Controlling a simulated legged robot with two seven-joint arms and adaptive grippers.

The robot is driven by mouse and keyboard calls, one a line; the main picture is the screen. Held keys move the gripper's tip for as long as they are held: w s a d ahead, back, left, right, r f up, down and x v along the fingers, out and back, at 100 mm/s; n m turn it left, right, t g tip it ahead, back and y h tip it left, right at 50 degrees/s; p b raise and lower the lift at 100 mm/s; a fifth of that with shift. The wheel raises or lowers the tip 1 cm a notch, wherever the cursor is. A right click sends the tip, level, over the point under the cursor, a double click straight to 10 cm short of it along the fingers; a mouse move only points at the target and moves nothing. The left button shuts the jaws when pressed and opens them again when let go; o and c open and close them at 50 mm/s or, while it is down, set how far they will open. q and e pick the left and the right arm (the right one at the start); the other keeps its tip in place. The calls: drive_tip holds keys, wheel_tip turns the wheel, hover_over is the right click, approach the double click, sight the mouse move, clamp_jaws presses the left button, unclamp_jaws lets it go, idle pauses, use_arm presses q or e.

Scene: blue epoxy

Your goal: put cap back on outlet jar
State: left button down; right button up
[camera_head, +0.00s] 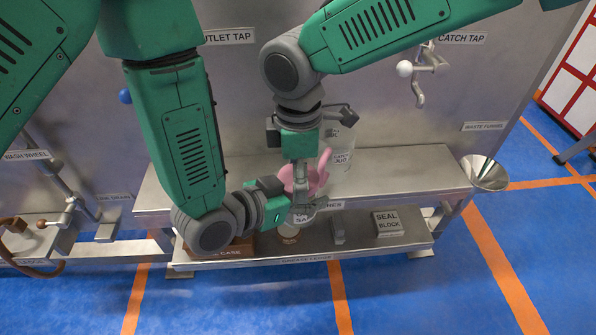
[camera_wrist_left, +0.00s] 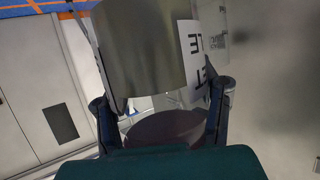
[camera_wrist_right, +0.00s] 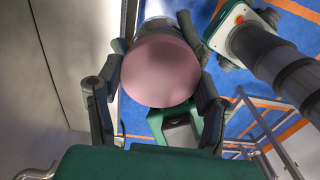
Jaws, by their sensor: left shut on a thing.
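A pink cap (camera_wrist_right: 160,72) sits between the fingers of my right gripper (camera_wrist_right: 155,50) in the right wrist view, its round face towards the camera. I cannot tell whether those fingers press on it. A pink shape (camera_head: 318,172) shows behind the grippers in the head view. In the left wrist view my left gripper (camera_wrist_left: 163,112) is shut on the outlet jar (camera_wrist_left: 145,50), a shiny cylinder with a partly visible label. A dark round thing (camera_wrist_left: 165,128) lies below it in that picture. My right gripper (camera_head: 300,175) points down, close to my left gripper (camera_head: 290,200). The contact between cap and jar is hidden.
The steel bench (camera_head: 400,172) has a clear jug (camera_head: 341,150) just behind the grippers. A seal block (camera_head: 388,223) and a small jar (camera_head: 288,232) stand on the lower shelf. A waste funnel (camera_head: 484,172) is at the right end. The bench's right part is free.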

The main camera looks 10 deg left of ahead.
drive_tip(key=shift+c, duration=1.3)
drive_tip(key=o, duration=1.3)
drive_tip(key=shift+r, duration=2.35)
drive_tip(key=o, duration=0.4)
drive_tip(key=shift+w+f, duration=0.1)
